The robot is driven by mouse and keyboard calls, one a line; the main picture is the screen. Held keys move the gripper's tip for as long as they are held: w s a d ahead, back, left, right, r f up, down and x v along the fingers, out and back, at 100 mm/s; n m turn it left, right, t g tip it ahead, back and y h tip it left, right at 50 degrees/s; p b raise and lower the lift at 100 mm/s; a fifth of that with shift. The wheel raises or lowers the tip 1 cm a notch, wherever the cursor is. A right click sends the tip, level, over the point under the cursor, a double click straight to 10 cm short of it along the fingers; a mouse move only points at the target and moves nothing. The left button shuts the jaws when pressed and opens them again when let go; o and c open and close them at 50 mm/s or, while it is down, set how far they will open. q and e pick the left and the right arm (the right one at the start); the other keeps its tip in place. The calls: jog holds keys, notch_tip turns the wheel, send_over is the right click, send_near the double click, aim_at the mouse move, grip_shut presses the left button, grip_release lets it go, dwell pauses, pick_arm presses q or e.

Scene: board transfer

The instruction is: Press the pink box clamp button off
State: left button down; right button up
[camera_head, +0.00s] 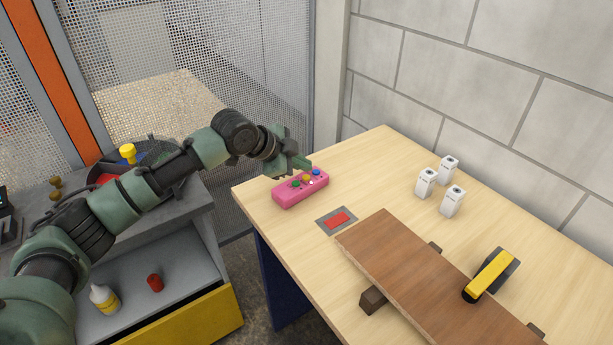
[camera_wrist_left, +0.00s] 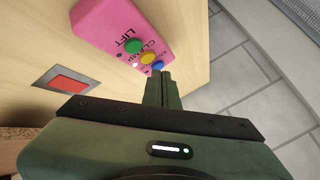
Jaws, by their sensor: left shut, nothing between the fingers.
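The pink box (camera_head: 300,192) lies on the near left corner of the wooden table, with green, yellow and blue buttons on top. In the left wrist view the pink box (camera_wrist_left: 107,22) shows the words LIFT and CLAMP, the green button (camera_wrist_left: 133,46), the yellow button (camera_wrist_left: 148,58), the blue button (camera_wrist_left: 157,66) and a small white light between them. My left gripper (camera_head: 307,163) is shut and empty, its fingertips close by the blue button end of the box. In the left wrist view the shut fingers (camera_wrist_left: 161,76) overlap that end; contact cannot be told. My right gripper is not in view.
A grey plate with a red square (camera_head: 338,219) lies in front of the box. Several small white boxes (camera_head: 448,168) stand by the wall. A grey cabinet (camera_head: 185,214) stands left.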

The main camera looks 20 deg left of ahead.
pick_arm(q)
jog(key=shift+f, duration=0.1)
jog(key=shift+f, duration=0.35)
jog(key=shift+f, duration=0.4)
dwell(0.6)
jog(key=shift+r+p, duration=0.1)
jog(key=shift+p, duration=0.3)
jog(key=shift+r+p, duration=0.75)
jog(key=shift+p, duration=0.1)
notch_tip(320, 180, up, 6)
jog(key=p, duration=0.6)
